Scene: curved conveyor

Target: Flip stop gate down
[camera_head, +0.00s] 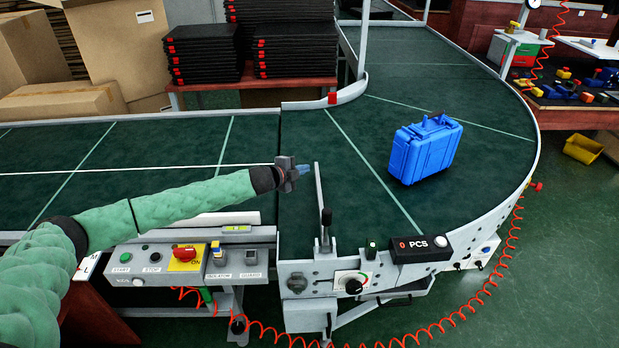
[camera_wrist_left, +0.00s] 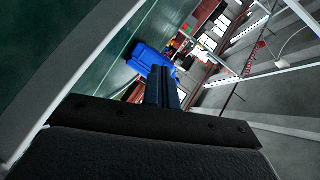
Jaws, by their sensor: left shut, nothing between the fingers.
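The stop gate (camera_head: 319,190) is a thin pale bar at the near edge of the curved conveyor, just right of the belt seam. It rises from the near rail and points away from me; I cannot tell its exact tilt. My right gripper is out of view.
The blue case (camera_head: 425,150) stands on the curved belt, right of the gate. A control panel with a red emergency button (camera_head: 184,253) lies below my left arm. A counter box (camera_head: 420,248) and dial (camera_head: 352,284) sit on the near rail. The belt between gate and case is clear.

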